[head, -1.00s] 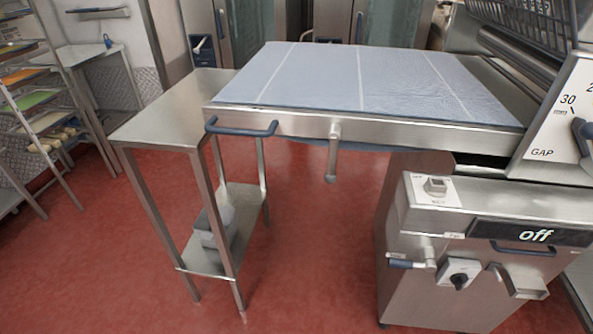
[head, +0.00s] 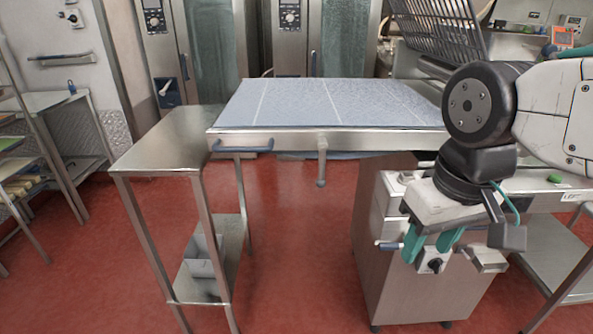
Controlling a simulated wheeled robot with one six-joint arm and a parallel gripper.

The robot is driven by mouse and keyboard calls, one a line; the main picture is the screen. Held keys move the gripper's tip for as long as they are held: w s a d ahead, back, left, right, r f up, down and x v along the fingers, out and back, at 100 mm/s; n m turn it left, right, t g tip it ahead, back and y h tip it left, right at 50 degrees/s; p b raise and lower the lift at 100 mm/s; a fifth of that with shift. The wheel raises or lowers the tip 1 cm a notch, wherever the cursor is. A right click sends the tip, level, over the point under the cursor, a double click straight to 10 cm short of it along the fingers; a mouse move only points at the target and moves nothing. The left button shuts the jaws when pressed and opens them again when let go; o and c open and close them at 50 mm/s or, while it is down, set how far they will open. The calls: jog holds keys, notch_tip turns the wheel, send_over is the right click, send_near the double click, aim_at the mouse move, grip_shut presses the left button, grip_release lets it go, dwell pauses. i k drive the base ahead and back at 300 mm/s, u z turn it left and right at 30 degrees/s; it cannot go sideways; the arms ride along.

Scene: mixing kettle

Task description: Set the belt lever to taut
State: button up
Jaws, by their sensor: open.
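A short metal lever (head: 322,162) hangs straight down from the front side rail of the belt table; no label shows on it, so I cannot tell for sure that it is the belt lever. The blue-grey belt (head: 325,102) lies flat on top. My gripper (head: 427,252) is at the right, in front of the machine's cabinet, with its teal fingers apart and pointing down. It is right of and lower than the hanging lever, clear of it. Near the fingers are a blue-tipped side handle (head: 388,245) and a dark knob (head: 435,265). My arm hides the cabinet's upper front and display.
A blue bar handle (head: 243,146) sticks out from the belt table's left front. A steel side table (head: 170,142) stands at the left, with grey bins (head: 205,262) on its lower shelf. Red floor (head: 290,240) is open below the lever. A rack stands far left.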

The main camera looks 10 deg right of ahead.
aim_at(321, 142)
jog(key=z, duration=2.25)
jog(key=k, duration=0.75)
jog(key=u, duration=1.8)
